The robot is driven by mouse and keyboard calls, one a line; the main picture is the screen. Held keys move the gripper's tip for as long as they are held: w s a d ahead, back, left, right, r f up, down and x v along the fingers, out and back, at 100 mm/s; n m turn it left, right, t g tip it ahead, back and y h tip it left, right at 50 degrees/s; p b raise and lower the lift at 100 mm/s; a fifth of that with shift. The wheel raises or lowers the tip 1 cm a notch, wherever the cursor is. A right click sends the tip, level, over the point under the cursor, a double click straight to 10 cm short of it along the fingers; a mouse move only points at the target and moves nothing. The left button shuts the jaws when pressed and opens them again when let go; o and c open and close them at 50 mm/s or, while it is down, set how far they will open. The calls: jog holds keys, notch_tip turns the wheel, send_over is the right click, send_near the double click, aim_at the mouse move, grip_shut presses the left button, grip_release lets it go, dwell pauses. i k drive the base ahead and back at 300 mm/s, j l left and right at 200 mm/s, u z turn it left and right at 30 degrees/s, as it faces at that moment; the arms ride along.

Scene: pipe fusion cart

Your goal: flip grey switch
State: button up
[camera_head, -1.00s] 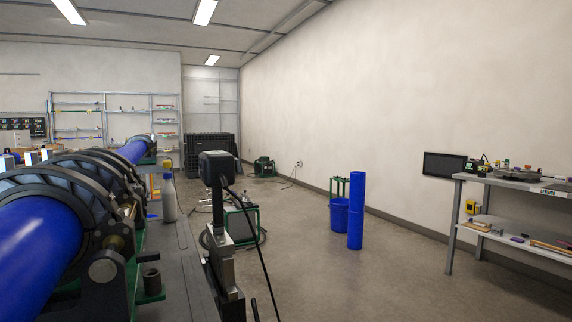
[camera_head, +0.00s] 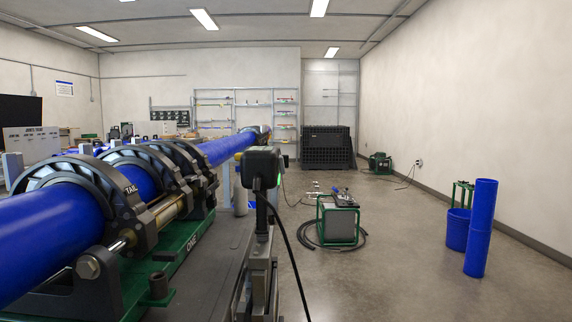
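I cannot make out a grey switch anywhere in this view. A black box-shaped unit (camera_head: 262,167) sits on top of an upright grey metal post (camera_head: 261,270) near the picture's centre. A black cable hangs from the unit, and a small green spot shows at its right edge. A grey box in a green frame (camera_head: 338,225) stands on the floor behind it to the right, with small fittings on top too small to tell apart. My gripper is not in view.
The fusion cart's black ring clamps (camera_head: 178,165) hold a long blue pipe (camera_head: 40,235) at left. A coiled black hose (camera_head: 358,238) lies around the green-framed box. A blue upright pipe (camera_head: 481,228) and blue bucket (camera_head: 458,229) stand at right. Floor between is open.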

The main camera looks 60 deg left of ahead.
aim_at(281, 160)
jog(key=i+u, duration=0.35)
jog(key=i, duration=0.6)
jog(key=i+u, duration=0.1)
jog(key=u, duration=0.75)
jog(key=i+l+u, duration=0.1)
jog(key=u, duration=0.35)
jog(key=l+u, duration=0.15)
jog(key=u, duration=0.25)
jog(key=i+l+u, duration=0.1)
jog(key=u, duration=0.35)
jog(key=l+u, duration=0.15)
jog(key=u, duration=0.3)
